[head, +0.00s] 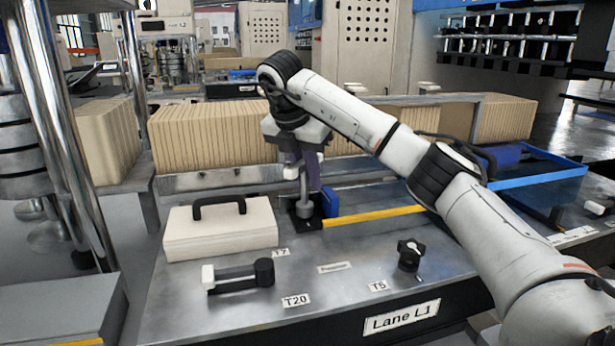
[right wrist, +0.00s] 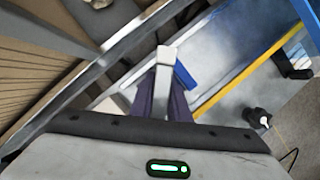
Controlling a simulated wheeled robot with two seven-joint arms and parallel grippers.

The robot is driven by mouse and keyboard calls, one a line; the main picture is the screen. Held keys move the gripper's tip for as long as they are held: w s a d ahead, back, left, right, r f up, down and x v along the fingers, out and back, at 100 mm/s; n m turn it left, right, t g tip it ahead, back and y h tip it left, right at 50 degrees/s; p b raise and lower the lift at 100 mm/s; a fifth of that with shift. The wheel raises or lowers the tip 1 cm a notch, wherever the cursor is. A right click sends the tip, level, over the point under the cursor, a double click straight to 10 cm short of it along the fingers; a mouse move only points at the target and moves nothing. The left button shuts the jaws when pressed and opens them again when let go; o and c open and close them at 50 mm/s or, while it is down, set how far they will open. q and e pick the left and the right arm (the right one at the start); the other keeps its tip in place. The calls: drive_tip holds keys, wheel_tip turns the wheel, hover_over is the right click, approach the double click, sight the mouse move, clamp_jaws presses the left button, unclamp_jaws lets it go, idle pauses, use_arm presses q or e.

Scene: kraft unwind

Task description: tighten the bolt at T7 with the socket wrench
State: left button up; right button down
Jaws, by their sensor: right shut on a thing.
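My right gripper (head: 308,168), with purple fingers, points down over the steel table behind the T7 label (head: 281,253). It is shut on a grey metal tool, which looks like the socket wrench (head: 304,190). The tool stands about upright, its wide lower end at a small black base (head: 311,222). No bolt head shows there; I cannot tell whether the socket sits around it. In the right wrist view the wrench's pale grey top (right wrist: 165,58) shows between the fingers (right wrist: 163,95). My left gripper is not in view.
A blue block (head: 330,201) stands right beside the base, and a yellow strip (head: 375,215) runs right from it. A white case (head: 220,232) is at left. A black lever (head: 238,277) lies near T20, a black knob (head: 410,254) near T5. Cardboard stacks (head: 210,138) stand behind.

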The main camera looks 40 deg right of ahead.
idle(0.4)
drive_tip(key=shift+r, duration=2.55)
